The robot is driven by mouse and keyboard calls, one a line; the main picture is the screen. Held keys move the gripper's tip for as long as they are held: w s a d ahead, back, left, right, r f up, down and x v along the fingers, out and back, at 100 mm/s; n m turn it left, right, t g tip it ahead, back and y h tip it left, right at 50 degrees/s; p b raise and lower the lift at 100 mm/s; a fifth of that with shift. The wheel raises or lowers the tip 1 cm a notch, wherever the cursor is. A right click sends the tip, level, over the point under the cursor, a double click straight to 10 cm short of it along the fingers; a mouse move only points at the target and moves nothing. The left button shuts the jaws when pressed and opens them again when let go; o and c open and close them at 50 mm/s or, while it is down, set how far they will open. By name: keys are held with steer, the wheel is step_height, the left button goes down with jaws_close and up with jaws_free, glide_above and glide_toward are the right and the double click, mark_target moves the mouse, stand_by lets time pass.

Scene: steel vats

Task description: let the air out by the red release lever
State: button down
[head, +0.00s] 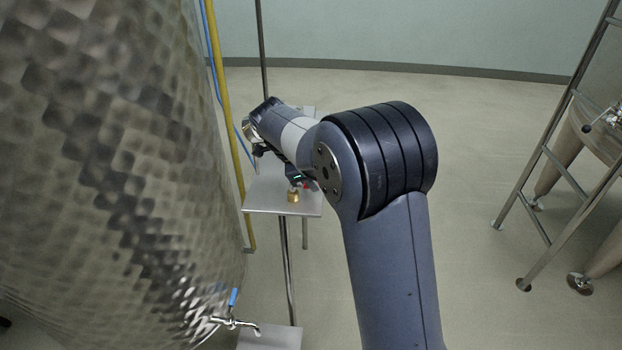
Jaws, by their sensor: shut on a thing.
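A small bit of red, the red release lever (307,184), shows just under my forearm, above a brass fitting (293,195) on a small steel shelf (262,204). My gripper (299,181) is a dark shape with a green light, low beneath my forearm and right at the red lever. It is shut on the lever as far as I can see. My forearm hides most of the fingers and much of the lever, so the exact grip and the lever's angle are unclear.
A large steel vat (110,160) fills the left, with a blue-handled tap (233,322) low down. A yellow pipe (228,110) and a blue hose (216,60) run beside it. A ladder (545,150) and another vat (600,110) stand at right. The floor between is clear.

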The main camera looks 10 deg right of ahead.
steer(key=shift+s+a+m+g, duration=0.1)
steer(key=shift+s+m+g, duration=0.25)
steer(key=shift+m, duration=0.55)
steer(key=c, duration=1.4)
jaws_free()
steer(key=shift+r, duration=0.1)
steer(key=p+v, duration=0.1)
steer(key=v, duration=0.9)
steer(key=shift+a+r, duration=0.25)
steer(key=shift+a, duration=0.05)
